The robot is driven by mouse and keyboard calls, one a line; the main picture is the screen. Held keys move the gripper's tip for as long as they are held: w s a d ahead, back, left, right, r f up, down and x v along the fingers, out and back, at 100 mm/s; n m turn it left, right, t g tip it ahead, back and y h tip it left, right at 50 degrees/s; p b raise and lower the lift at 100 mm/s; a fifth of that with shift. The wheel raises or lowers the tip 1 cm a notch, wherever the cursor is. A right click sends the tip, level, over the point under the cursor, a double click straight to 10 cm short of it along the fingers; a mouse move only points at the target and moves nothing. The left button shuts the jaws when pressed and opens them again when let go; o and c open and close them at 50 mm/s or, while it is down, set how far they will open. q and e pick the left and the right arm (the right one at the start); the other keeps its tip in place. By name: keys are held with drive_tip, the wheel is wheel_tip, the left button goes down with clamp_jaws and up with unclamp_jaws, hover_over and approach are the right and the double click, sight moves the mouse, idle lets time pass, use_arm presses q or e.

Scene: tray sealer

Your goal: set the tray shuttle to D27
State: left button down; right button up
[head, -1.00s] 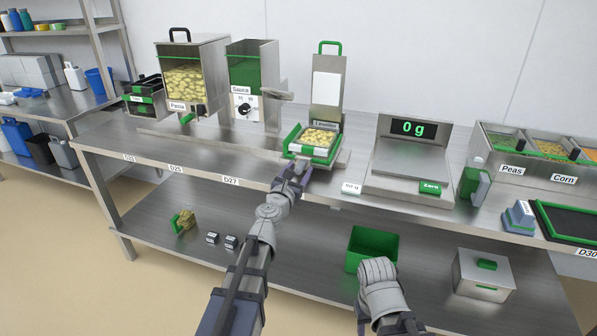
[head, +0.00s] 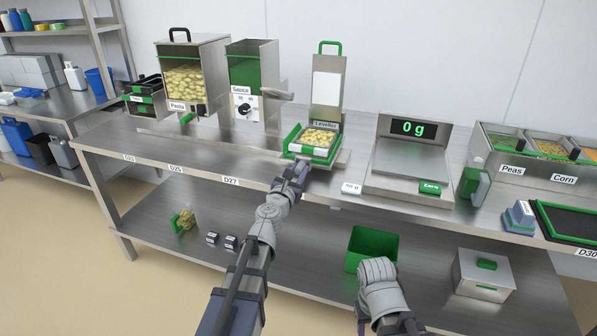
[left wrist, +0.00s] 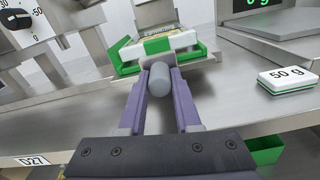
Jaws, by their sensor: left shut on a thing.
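The tray shuttle (head: 289,152) is a green-edged carrier in front of the Leveller, right of the D27 label (head: 231,182) on the bench's front edge. A tray (head: 294,148) filled with pasta sits in it. It also shows in the left wrist view as a green carrier (left wrist: 128,67). My left gripper (head: 299,168) is at the shuttle's front. In the left wrist view its purple fingers (left wrist: 160,98) are shut on a grey round knob (left wrist: 159,78) on the shuttle's near side. My right arm shows low in the head view, but its fingertips do not.
A low rail (head: 215,149) runs left along the bench past the Sauce (head: 252,70) and Pasta (head: 188,80) dispensers. The scale (head: 411,180) reads 0 g. A 50 g block (head: 351,188) lies right of the gripper. The bench front near D27 is clear.

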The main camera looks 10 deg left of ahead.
use_arm(q)
drive_tip(key=shift+a, duration=0.15)
idle(0.7)
drive_tip(key=a, duration=0.7)
drive_tip(key=w+a, duration=0.1)
drive_tip(key=a, duration=1.3)
drive_tip(key=shift+w+a, duration=0.35)
drive_tip(key=c, duration=0.6)
unclamp_jaws()
drive_tip(key=s, duration=0.7)
drive_tip(key=shift+s+a, duration=0.25)
drive_tip(key=shift+s, duration=0.15)
